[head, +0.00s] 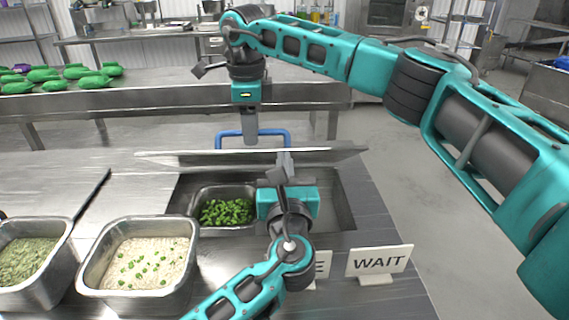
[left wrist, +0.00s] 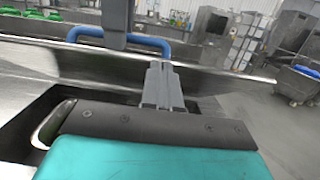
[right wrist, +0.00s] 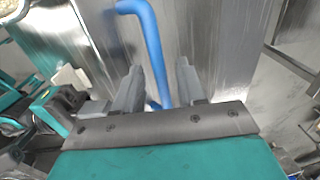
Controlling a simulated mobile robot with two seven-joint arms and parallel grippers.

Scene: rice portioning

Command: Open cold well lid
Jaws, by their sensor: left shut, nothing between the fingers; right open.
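The cold well lid (head: 325,157) is a steel panel with a blue handle (head: 272,132). It stands raised at the far side of the well, seen nearly edge-on, and the well (head: 340,205) below is uncovered. My left gripper (head: 285,160) is shut and empty, close to the lid's near face; whether it touches cannot be told. It also shows in the left wrist view (left wrist: 160,75). My right gripper (head: 250,140) is open at the blue handle. In the right wrist view the handle (right wrist: 152,50) runs down between its fingers, which are not closed on it.
In the well sits a pan of green pieces (head: 225,212). A rice pan (head: 140,268) and a herb pan (head: 30,262) stand at left front. A WAIT sign (head: 378,262) stands at right front, beside another partly hidden sign. A bench with green produce (head: 60,78) is behind.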

